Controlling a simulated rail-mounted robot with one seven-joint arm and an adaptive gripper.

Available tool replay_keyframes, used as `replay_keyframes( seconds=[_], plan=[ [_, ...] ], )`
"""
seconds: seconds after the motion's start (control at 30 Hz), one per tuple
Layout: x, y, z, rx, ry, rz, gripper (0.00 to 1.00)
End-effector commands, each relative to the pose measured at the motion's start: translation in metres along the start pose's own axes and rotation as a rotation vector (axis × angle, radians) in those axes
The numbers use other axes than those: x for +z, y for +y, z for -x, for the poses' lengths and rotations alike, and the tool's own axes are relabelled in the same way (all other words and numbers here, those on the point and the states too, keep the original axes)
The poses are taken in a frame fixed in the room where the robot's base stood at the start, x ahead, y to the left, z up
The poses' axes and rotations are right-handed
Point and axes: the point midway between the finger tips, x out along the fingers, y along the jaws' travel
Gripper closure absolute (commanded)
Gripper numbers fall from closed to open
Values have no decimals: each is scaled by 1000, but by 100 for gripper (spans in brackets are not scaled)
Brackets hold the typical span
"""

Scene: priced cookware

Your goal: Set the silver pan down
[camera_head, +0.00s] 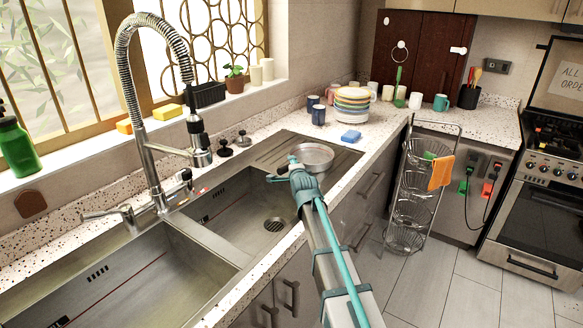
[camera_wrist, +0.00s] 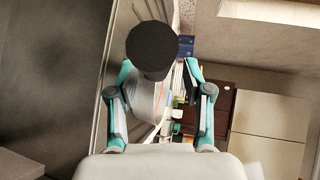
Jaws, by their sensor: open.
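The silver pan (camera_head: 313,155) is at the drainboard end of the sink, beyond my gripper (camera_head: 282,169). It looks level and appears to rest on the ridged drainboard, though its underside is hidden. In the wrist view my gripper (camera_wrist: 160,70) is open, with its two teal fingers spread apart. A black rounded piece (camera_wrist: 150,48), which looks like the pan's handle, lies between the fingertips with gaps on both sides. A pale silver surface shows below it. The head view does not clearly show the handle, as my gripper covers that area.
A metal sink (camera_head: 235,215) with a tall spring faucet (camera_head: 150,130) lies to the left. A stack of plates (camera_head: 353,103), dark blue cups (camera_head: 318,114) and a blue sponge (camera_head: 351,136) stand behind the pan. A wire rack (camera_head: 412,200) stands on the floor to the right.

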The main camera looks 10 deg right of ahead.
Motion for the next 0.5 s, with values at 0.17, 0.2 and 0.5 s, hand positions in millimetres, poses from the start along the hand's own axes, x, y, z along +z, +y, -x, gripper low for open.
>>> replay_keyframes(
  seconds=[0.17,0.2,0.5],
  plan=[
    [0,2,39,-1,0,0,50],
    [0,3,47,-2,0,0,50],
    [0,1,93,-1,0,0,50]
  ],
)
